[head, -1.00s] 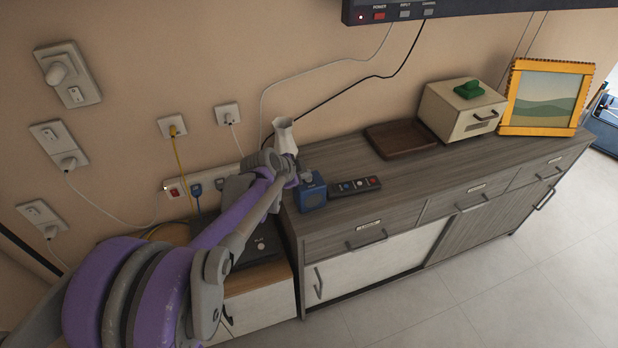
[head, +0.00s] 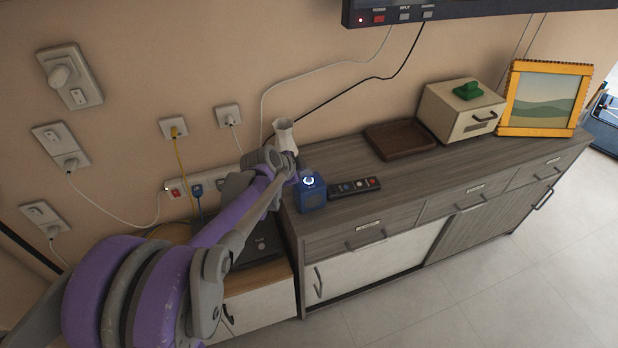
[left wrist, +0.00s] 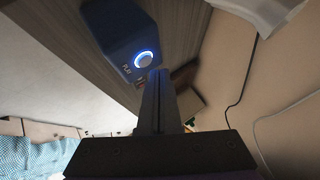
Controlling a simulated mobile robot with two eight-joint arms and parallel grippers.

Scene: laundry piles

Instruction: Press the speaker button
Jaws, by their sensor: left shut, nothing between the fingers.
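The speaker (head: 312,197) is a small blue box at the left end of the grey wooden sideboard. Its round button (head: 308,181) glows with a white-blue ring. In the left wrist view the speaker (left wrist: 112,32) shows its lit button (left wrist: 144,59) beside a "PLAY" label. My left gripper (head: 292,172) is beside the speaker in the head view, partly hidden by its own arm. In the left wrist view its shut fingers (left wrist: 158,76) have their tips close to the button; I cannot tell whether they touch it. My right gripper is not in view.
A remote (head: 355,187) lies right of the speaker, and a white vase (head: 284,134) stands behind it. A brown tray (head: 400,139), a cream box (head: 455,112) and a framed picture (head: 545,97) stand farther right. Wall sockets and cables are at left.

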